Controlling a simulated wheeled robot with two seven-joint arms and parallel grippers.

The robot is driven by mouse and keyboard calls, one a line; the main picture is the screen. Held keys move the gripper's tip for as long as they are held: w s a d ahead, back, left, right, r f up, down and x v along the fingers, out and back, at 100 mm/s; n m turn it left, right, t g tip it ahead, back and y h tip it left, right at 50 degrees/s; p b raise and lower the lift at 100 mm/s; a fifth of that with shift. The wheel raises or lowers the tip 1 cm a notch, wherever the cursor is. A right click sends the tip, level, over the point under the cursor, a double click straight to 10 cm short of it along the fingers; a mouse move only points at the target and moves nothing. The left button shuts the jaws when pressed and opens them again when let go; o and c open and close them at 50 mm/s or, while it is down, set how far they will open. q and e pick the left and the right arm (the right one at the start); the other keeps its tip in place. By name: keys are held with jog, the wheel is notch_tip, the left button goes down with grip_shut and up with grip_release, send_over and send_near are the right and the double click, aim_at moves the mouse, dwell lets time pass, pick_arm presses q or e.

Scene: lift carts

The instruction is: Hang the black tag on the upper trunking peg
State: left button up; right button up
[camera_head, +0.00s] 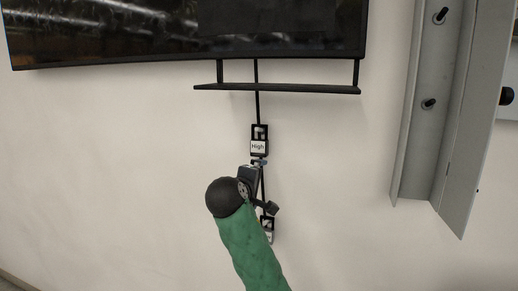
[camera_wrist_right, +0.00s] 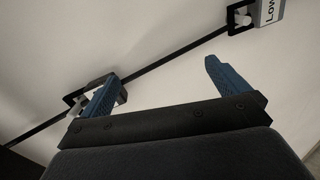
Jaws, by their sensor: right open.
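A thin black trunking strip (camera_head: 257,108) runs down the wall from the screen. The upper peg sits at a black frame (camera_head: 259,131) above a white label reading "High" (camera_head: 258,147). In the right wrist view a black frame with a pale peg (camera_wrist_right: 75,101) lies at my left-hand finger, partly hidden by it. I cannot tell a separate black tag from the black frames. A second pale peg (camera_wrist_right: 243,18) beside the "LOW" label (camera_wrist_right: 270,12) also has a black frame. My right gripper (camera_wrist_right: 158,78) is open, just below the "High" label in the head view. My left gripper is not in view.
A dark screen (camera_head: 180,30) with a black shelf (camera_head: 278,89) hangs above the pegs. A grey metal channel (camera_head: 432,110) stands to the right. The wall (camera_head: 110,160) left of the strip is clear. My right arm partly covers the lower peg area.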

jog(key=t+h, duration=0.1)
send_near(257, 142)
jog(key=w, duration=0.2)
pick_arm(q)
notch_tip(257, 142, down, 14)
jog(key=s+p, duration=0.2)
jog(key=p, duration=0.1)
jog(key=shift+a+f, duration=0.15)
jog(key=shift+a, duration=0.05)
pick_arm(e)
jog(key=shift+n, duration=0.4)
jog(key=x, duration=0.7)
jog(key=shift+w+d+f, duration=0.1)
jog(key=shift+d+f, duration=0.05)
jog(key=shift+d, duration=0.35)
jog(key=shift+t, duration=0.3)
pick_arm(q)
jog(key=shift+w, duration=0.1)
pick_arm(e)
jog(key=c, duration=0.8)
